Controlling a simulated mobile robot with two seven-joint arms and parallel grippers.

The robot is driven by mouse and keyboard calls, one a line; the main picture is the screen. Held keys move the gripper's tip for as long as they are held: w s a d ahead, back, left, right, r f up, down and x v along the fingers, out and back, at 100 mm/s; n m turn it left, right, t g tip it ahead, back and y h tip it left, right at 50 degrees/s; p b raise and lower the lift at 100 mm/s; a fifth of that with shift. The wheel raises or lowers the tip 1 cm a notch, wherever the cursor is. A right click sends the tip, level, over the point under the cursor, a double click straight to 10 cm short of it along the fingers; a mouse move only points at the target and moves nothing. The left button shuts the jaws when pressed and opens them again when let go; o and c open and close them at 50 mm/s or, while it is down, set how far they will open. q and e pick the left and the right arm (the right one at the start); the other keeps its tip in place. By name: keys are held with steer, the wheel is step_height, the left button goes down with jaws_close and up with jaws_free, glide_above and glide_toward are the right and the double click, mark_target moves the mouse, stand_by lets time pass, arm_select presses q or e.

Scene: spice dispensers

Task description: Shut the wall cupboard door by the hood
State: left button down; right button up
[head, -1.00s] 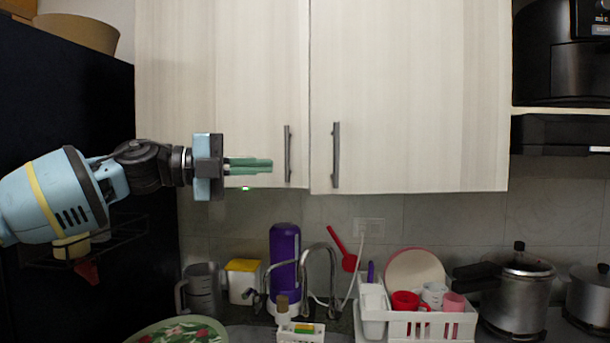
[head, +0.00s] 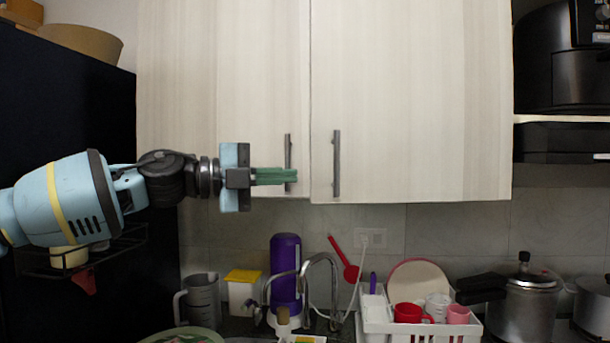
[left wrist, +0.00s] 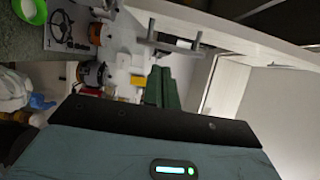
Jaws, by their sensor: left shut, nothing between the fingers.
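The wall cupboard has two pale wood doors. The right door (head: 420,100), on the hood side, has a vertical grey bar handle (head: 336,163) near its left edge. Its lower edge shows slightly lower than that of the left door (head: 260,80); I cannot tell how far it stands open. My left gripper (head: 296,175) is shut and empty, its green fingers pointing right across the lower part of the left door's handle (head: 287,150). I cannot tell whether they touch it. The left wrist view shows the fingers (left wrist: 162,88) below a bar handle (left wrist: 175,44). My right gripper is out of view.
A black hood-like unit (head: 565,140) is at the right. Below are a purple bottle (head: 286,265), a tap (head: 334,290), a white dish rack (head: 375,328) and a pressure cooker (head: 525,305). A dark tall cabinet (head: 70,110) stands at the left.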

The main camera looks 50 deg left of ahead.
arm_select(q)
steer(key=w+a, duration=0.1)
steer(key=w, duration=0.5)
steer(key=shift+w, duration=0.4)
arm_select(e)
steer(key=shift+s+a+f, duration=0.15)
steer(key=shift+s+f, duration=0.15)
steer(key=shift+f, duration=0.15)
arm_select(q)
steer(key=shift+r, duration=0.1)
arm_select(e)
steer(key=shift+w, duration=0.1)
